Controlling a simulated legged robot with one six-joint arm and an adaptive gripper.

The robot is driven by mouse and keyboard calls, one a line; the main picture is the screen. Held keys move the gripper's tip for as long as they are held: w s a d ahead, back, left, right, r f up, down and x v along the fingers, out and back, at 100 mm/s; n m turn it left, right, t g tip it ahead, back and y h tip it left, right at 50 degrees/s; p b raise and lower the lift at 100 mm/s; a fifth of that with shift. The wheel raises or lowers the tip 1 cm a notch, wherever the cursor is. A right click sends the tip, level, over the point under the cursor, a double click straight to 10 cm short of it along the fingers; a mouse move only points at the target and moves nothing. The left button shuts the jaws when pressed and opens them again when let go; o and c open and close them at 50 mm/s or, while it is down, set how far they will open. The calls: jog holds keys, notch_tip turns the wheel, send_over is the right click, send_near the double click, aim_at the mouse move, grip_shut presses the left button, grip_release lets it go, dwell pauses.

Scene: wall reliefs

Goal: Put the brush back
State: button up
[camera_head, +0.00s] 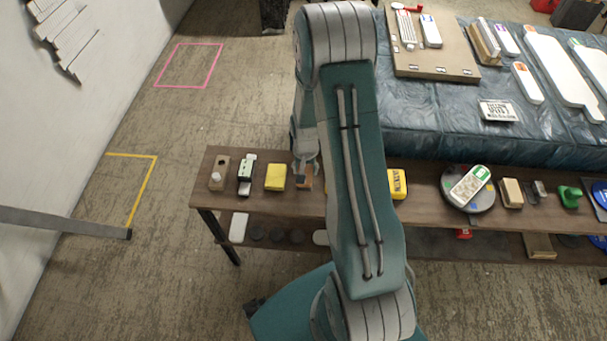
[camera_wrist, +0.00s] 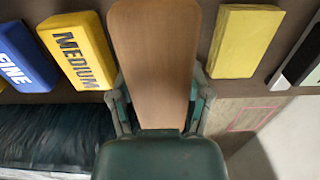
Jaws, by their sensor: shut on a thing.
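The brush shows as a long, flat wooden piece (camera_wrist: 155,55) in the wrist view, running from between my fingers to the top edge. My gripper (camera_head: 305,170) is shut on it above the wooden shelf (camera_head: 430,206). In the head view only a small brown part of the brush (camera_head: 305,185) shows below the fingers. It lies between a plain yellow block (camera_head: 275,177) and a yellow block marked MEDIUM (camera_wrist: 75,50). I cannot tell whether the brush touches the shelf. Its bristles are hidden.
A blue FINE block (camera_wrist: 24,56) sits beyond the MEDIUM block. Left on the shelf are a green-and-white item (camera_head: 246,174) and a wooden block (camera_head: 219,172). A round grey disc (camera_head: 484,205) bears a white tool. A plastic-covered table (camera_head: 440,130) stands behind. My arm hides mid-shelf.

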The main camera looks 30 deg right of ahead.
jog(key=shift+w+f, duration=0.25)
jog(key=shift+f, duration=0.05)
jog(key=shift+w+f, duration=0.2)
jog(key=shift+f, duration=1.55)
jog(key=o, duration=1.1)
jog(key=shift+f, duration=0.1)
